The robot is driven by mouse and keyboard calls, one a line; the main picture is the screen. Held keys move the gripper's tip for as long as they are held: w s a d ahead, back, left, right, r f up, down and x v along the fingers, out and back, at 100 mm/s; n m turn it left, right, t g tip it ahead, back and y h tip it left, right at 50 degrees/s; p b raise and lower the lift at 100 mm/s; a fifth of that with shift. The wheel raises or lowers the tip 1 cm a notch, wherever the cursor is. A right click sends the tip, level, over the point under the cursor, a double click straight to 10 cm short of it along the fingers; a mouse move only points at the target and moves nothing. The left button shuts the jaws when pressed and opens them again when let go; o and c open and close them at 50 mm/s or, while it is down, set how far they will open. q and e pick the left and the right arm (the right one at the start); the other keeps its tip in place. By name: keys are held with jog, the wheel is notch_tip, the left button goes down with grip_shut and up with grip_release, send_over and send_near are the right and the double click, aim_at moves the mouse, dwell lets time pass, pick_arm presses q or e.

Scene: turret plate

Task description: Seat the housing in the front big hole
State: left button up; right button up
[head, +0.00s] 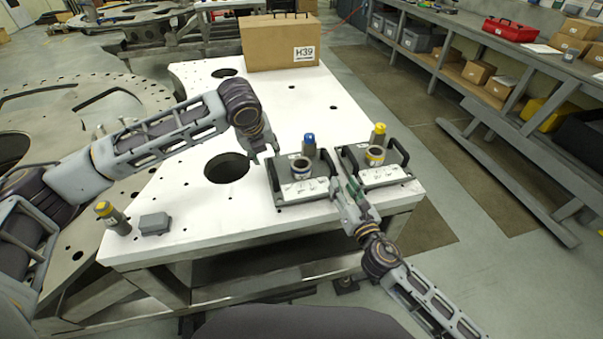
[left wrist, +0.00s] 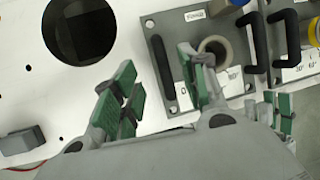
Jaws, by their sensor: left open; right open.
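Two grey plates with black handles lie side by side on the white table; which is the housing I cannot tell for sure. My left gripper (head: 265,152) is open above the left plate's left side. In the left wrist view its fingers (left wrist: 158,68) appear on either side of the left handle (left wrist: 163,70). My right gripper (head: 348,199) is open near that plate's right handle (head: 334,187).
The right plate (head: 400,163) holds a yellow-banded ring (head: 375,155) and a yellow-topped cylinder (head: 378,134). A cardboard box (head: 278,42) stands at the back. Another yellow-topped cylinder (head: 112,217) and a small grey block (head: 155,223) are at front left. Another big hole (head: 224,73) lies further back.

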aim_at(271, 162)
pick_arm(q)
jog(key=shift+x, duration=5)
pick_arm(e)
jog(key=shift+x, duration=4.95)
pick_arm(q)
jog(key=shift+d, duration=0.1)
grip_shut()
pick_arm(e)
grip_shut()
pick_arm(q)
jog(key=shift+d+r, duration=0.1)
pick_arm(e)
jog(key=shift+w+a+r, duration=0.1)
jog(key=shift+r, duration=0.1)
